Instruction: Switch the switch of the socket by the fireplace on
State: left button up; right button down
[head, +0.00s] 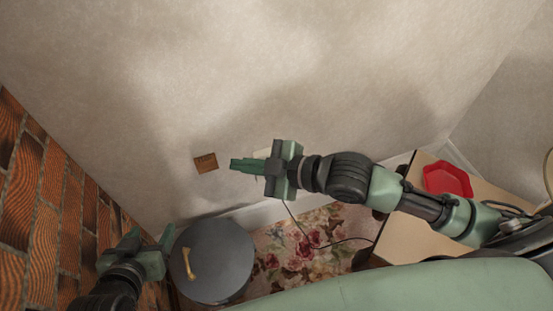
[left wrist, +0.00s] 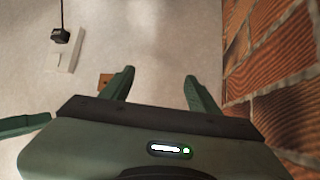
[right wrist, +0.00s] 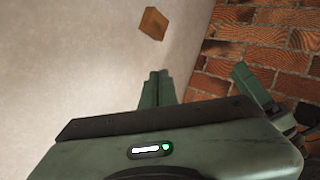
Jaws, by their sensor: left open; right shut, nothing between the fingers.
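A white socket plate (left wrist: 65,58) with a black plug (left wrist: 60,35) in it is on the wall in the left wrist view. In the head view only a sliver of the plate (head: 262,153) shows behind my right gripper. A small brown square block (head: 205,162) is on the wall left of it, also in the right wrist view (right wrist: 153,23). My right gripper (head: 232,164) is shut and empty, its tips pointing left, just right of the brown block. My left gripper (head: 152,236) is open and empty by the brick fireplace (head: 30,190). The socket's switch cannot be made out.
A round grey container (head: 215,245) with a gold handle stands below, beside my left gripper. A floral rug (head: 300,232) covers the floor, with a black cable (head: 335,240) over it. A table (head: 400,240) with a red tray (head: 447,180) is at the right.

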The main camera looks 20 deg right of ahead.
pick_arm(q)
jog(key=s+a+f+g+p, duration=0.1)
jog(key=s+a+f+g, duration=0.1)
jog(key=s, duration=0.4)
jog(key=s+a+f+g+y+p, duration=0.1)
jog(key=s+f+g, duration=0.2)
jog(key=s+g, duration=0.1)
jog(key=shift+s+a+g+y, duration=0.3)
jog(key=shift+s+a, duration=0.1)
jog(key=shift+s, duration=0.45)
pick_arm(e)
jog(key=s+d+f+n+g+h, duration=0.1)
jog(key=d+f+g+h, duration=0.2)
jog(key=d, duration=1.1)
notch_tip(320, 180, down, 3)
jog(key=h, duration=0.2)
jog(key=shift+s+g+h, duration=0.15)
jog(key=shift+g+h, duration=0.25)
